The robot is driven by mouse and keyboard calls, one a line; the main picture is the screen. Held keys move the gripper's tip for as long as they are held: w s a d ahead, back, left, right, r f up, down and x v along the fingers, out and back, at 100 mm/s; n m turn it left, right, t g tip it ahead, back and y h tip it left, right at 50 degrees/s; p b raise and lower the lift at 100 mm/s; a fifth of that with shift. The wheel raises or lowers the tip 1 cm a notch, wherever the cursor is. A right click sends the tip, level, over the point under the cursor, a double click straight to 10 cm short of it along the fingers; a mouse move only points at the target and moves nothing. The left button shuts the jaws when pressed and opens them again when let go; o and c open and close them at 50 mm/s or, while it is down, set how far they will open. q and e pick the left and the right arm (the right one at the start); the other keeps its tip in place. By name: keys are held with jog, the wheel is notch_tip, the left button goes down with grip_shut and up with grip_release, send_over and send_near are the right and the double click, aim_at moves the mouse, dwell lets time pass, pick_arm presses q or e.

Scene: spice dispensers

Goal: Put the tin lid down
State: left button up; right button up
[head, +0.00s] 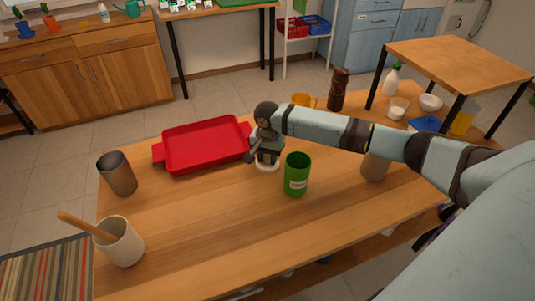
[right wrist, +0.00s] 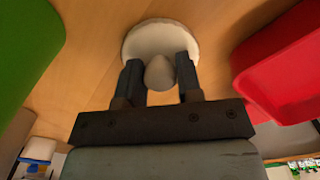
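The tin lid (head: 267,166) is a pale, round disc with a rounded knob. In the right wrist view the lid (right wrist: 158,38) lies beyond my fingertips, and its knob sits between them. My right gripper (head: 266,155) points down and is shut on the knob; it also shows in the right wrist view (right wrist: 160,75). The lid is at or just above the wooden table (head: 215,215); I cannot tell whether it touches. The green tin (head: 297,175), with a pale label, stands upright just right of the lid. My left gripper is not in view.
A red tray (head: 205,145) lies close on the left of my gripper. A metal cup (head: 118,174) and a white crock (head: 120,242) with a wooden utensil stand at the left. A brown mill (head: 338,90) and a yellow cup (head: 304,100) stand behind my arm. The front middle is clear.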

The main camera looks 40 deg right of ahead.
aim_at(267, 156)
jog(key=o, duration=0.3)
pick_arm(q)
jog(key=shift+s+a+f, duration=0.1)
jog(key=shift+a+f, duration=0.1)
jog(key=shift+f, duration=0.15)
pick_arm(e)
jog(key=shift+r, duration=0.1)
jog(key=shift+r+b, duration=0.25)
jog(key=shift+b, duration=0.35)
notch_tip(267, 156, up, 6)
jog(key=shift+f+p, duration=0.15)
jog(key=shift+p, duration=0.55)
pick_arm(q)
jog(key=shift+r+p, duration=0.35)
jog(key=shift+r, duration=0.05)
pick_arm(e)
notch_tip(267, 156, up, 7)
jog(key=shift+f, duration=0.2)
